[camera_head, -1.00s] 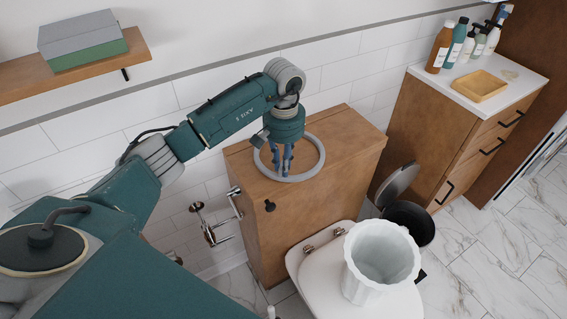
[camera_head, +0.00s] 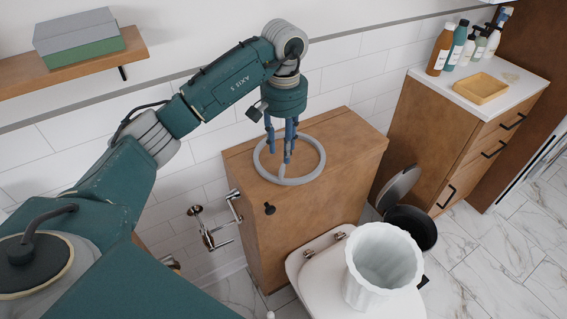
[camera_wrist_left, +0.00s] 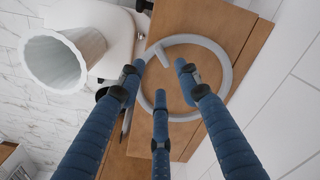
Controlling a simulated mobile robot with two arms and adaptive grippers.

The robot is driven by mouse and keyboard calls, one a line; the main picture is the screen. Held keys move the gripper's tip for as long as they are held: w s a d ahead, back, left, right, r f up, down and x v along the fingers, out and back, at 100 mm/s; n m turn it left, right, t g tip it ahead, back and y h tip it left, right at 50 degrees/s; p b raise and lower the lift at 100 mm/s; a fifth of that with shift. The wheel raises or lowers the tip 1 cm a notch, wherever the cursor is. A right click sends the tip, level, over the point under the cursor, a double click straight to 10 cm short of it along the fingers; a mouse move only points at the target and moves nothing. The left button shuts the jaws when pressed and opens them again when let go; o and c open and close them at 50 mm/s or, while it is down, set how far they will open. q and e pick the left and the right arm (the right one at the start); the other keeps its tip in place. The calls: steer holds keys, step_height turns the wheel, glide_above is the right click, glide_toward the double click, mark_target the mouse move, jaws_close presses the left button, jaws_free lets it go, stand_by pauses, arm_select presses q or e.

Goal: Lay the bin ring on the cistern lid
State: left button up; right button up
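The bin ring (camera_head: 322,159), a pale grey hoop with a short inward tab, lies flat on the brown wooden cistern lid (camera_head: 352,140). The ring also shows in the left wrist view (camera_wrist_left: 190,39), with the lid's wood around and inside it. My left gripper (camera_head: 280,154) points down just above the ring. Its blue fingers are spread and hold nothing; in the left wrist view the fingertips (camera_wrist_left: 160,76) stand apart near the ring's tab side. My right gripper is not in view.
A white fluted bin (camera_head: 383,262) stands on the closed toilet lid (camera_head: 330,285) in front. A black pedal bin (camera_head: 412,225) with raised lid is beside it. A cabinet with bottles and a yellow tray (camera_head: 480,88) is at right. A shelf (camera_head: 75,68) holds boxes at left.

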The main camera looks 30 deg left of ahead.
arm_select(q)
step_height(320, 180, up, 5)
steer(key=shift+f, duration=0.2)
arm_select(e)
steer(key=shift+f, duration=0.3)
